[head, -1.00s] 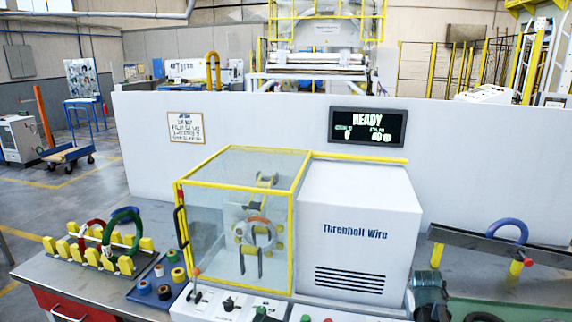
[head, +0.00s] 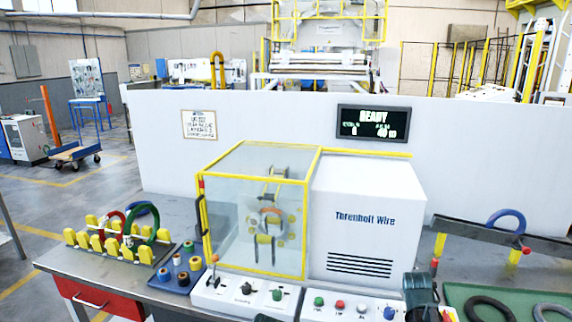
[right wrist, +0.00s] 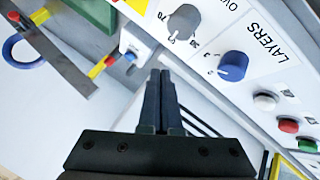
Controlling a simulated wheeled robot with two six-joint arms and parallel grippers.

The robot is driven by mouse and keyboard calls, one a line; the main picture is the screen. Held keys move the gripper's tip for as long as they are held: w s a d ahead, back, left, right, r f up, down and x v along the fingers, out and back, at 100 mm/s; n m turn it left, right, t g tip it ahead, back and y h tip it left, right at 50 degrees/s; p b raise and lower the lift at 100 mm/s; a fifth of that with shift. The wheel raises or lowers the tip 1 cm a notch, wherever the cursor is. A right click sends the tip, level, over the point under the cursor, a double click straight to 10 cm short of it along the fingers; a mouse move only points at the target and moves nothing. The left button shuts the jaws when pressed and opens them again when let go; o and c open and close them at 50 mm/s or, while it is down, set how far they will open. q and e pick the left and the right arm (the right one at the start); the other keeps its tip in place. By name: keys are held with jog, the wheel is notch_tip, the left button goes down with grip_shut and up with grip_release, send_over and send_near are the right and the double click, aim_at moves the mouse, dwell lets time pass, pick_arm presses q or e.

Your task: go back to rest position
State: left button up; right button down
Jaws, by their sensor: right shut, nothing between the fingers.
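My right gripper (right wrist: 160,100) shows in the right wrist view with its two dark fingers together and nothing between them. It is above the bench beside the control panel (right wrist: 225,60), apart from the knobs. In the head view a dark part of my right arm (head: 420,292) shows at the bottom, right of the panel buttons. My left gripper is not in view. The wrapping machine (head: 368,220) stands at the middle with its yellow-framed clear guard (head: 255,215) closed over a coil. The display (head: 373,122) reads READY.
A yellow-pegged rack (head: 108,240) with coloured rings stands at the left, next to a blue tray of spools (head: 180,270). At the right are a sloped rail (head: 500,238) with a blue ring (head: 507,220) and a green mat (head: 460,295) with dark rings.

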jog(key=shift+g+y, duration=0.5)
jog(key=shift+y, duration=0.1)
jog(key=s+a, duration=0.1)
jog(key=a, duration=0.2)
jog(key=s+a+f, duration=0.1)
jog(key=a, duration=0.1)
jog(key=s+a, duration=0.1)
jog(key=a, duration=0.2)
jog(key=shift+a+f, duration=0.3)
jog(key=shift+f, duration=0.05)
jog(key=s+a+f+n+g+y, duration=0.1)
jog(key=s+a+f+g, duration=0.2)
jog(key=s+a, duration=1.9)
jog(key=a+g, duration=0.2)
jog(key=g, duration=0.1)
jog(key=shift+s+a+g+y+p, duration=0.3)
jog(key=shift+s+a, duration=0.05)
jog(key=shift+s, duration=0.05)
jog(key=shift+f, duration=0.1)
